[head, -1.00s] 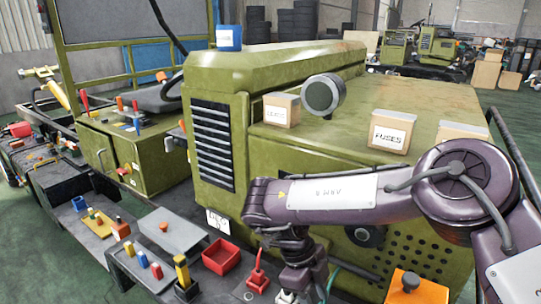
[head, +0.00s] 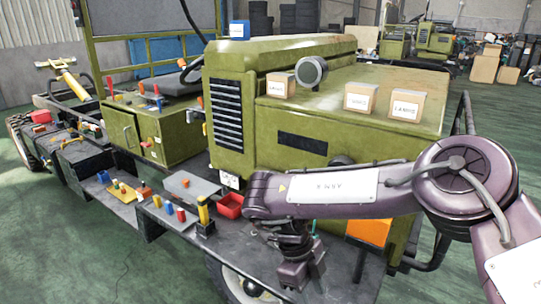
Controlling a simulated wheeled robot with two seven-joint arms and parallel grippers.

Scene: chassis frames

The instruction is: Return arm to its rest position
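My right arm (head: 335,190), purple with a white label plate, comes in from the right and reaches across the front of the green vehicle. Its gripper (head: 298,278) hangs down at the arm's end, over the dark shelf along the vehicle's front. The fingertips are too small and dark to tell whether they are open or shut. I see nothing clearly held in it. My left arm and gripper are not in view.
A red bin (head: 231,206), a yellow-handled tool block (head: 204,215) and a grey tray (head: 191,187) sit on the shelf left of the gripper. Labelled boxes (head: 361,98) stand on the green hood (head: 330,80). Green floor (head: 90,240) at lower left is clear.

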